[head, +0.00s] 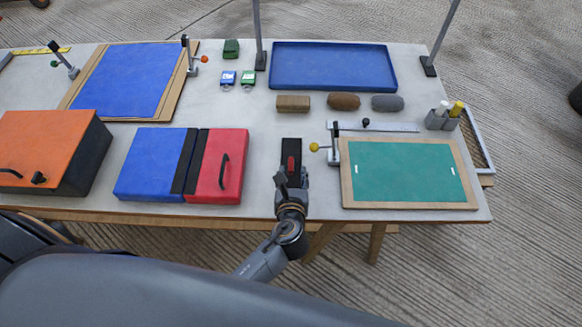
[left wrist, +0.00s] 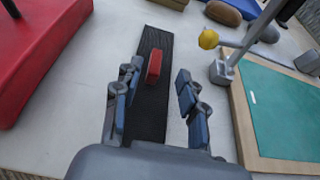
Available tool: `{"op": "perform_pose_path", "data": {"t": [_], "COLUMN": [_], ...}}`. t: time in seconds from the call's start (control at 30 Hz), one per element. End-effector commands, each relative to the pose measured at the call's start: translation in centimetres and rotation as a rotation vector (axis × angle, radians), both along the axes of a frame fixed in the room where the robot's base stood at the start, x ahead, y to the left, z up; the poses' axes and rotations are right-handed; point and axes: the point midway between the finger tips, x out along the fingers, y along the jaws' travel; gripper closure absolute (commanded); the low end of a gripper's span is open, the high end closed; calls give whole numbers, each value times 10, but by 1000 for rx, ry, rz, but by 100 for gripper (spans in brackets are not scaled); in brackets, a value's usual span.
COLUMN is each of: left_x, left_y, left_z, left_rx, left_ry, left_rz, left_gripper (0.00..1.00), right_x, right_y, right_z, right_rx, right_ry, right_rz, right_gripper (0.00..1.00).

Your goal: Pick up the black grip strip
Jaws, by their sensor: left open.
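The black grip strip (head: 291,147) lies flat on the table between the red padded block and the green board. In the left wrist view the strip (left wrist: 152,112) runs lengthwise between my fingers. A small red block (left wrist: 154,67) sits on top of the strip; it also shows in the head view (head: 291,164). My left gripper (head: 291,179) is open and empty above the strip's near part. In the left wrist view its fingers (left wrist: 157,82) are on either side of the strip, with the red block between them a little ahead. My right gripper is not in view.
A red-and-blue padded block (head: 217,180) stands left of the strip. A wood-framed green board (head: 400,172) with a clamp and yellow knob (head: 314,147) lies right. A brown block (head: 293,103) and a blue tray (head: 333,66) lie behind. Bare table surrounds the strip.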

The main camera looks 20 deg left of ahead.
Motion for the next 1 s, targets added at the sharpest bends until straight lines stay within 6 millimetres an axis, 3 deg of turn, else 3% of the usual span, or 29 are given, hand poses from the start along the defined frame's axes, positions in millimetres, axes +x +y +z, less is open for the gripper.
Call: {"op": "perform_pose_path", "data": {"t": [0.43, 0.73, 0.93, 1.0], "left_x": [44, 47, 47, 47], "left_y": [18, 19, 19, 19], "left_z": [-19, -22, -21, -21], "left_rx": [-3, -3, -3, -3], "left_ry": [0, 0, 0, 0], "left_rz": [1, 1, 1, 1], "left_gripper": [58, 58, 99, 100], "right_x": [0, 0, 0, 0], "right_y": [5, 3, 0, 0], "right_z": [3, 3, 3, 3], "right_rx": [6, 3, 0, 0], "right_ry": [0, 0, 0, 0], "right_rz": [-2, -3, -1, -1], "right_gripper": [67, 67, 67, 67]}}
